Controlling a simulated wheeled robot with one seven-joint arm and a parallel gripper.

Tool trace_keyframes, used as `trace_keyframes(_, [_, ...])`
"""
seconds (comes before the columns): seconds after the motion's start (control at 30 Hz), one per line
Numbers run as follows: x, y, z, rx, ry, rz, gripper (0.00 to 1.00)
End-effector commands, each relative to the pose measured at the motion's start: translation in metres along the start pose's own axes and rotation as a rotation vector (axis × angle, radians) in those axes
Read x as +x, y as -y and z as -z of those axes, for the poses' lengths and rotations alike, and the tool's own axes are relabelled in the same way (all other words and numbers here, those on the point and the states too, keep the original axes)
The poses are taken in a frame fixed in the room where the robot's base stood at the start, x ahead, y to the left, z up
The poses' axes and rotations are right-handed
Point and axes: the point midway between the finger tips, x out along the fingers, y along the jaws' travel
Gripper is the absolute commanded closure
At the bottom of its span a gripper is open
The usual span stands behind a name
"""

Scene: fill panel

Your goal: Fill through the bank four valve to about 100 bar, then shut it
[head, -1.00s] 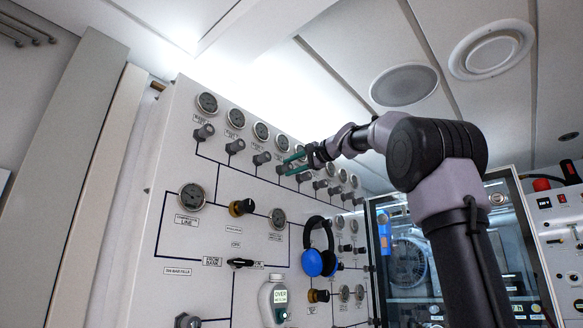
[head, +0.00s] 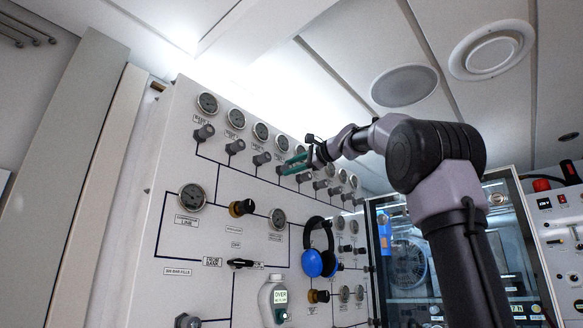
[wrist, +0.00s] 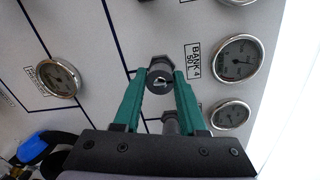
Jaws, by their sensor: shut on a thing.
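My gripper (wrist: 158,90) has green fingers closed around the sides of the bank four valve knob (wrist: 161,72), a dark grey knob with a small pale mark on its face. The label "BANK 4 50 L" (wrist: 194,62) and a round gauge (wrist: 238,59) sit beside it in the wrist view; the needle reading is too small to tell. In the head view my gripper (head: 292,164) is at the upper row of valves on the panel (head: 170,262), and the fingers hide most of the held knob. The bank four gauge (head: 282,142) is just above it there.
Neighbouring knobs (head: 261,159) and gauges stand close on both sides. A glass-fronted cabinet (head: 408,262) stands to the right.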

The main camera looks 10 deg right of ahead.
Motion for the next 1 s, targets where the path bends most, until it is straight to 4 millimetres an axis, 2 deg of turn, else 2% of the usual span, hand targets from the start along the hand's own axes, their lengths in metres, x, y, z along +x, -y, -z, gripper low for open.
trace_keyframes(0.27, [-0.001, 0.001, 0.000, -0.001, -0.001, 0.004, 1.00])
trace_keyframes(0.3, [-0.001, 0.001, 0.000, -0.001, -0.001, 0.004, 0.44])
trace_keyframes(0.33, [-0.001, 0.001, 0.000, -0.001, -0.001, 0.003, 0.32])
trace_keyframes(0.73, [-0.005, 0.001, 0.000, -0.001, -0.001, 0.002, 0.30])
trace_keyframes(0.87, [-0.023, 0.001, 0.000, -0.001, -0.003, 0.003, 0.30])
trace_keyframes(1.0, [-0.052, 0.001, 0.000, -0.001, -0.003, 0.004, 0.30])
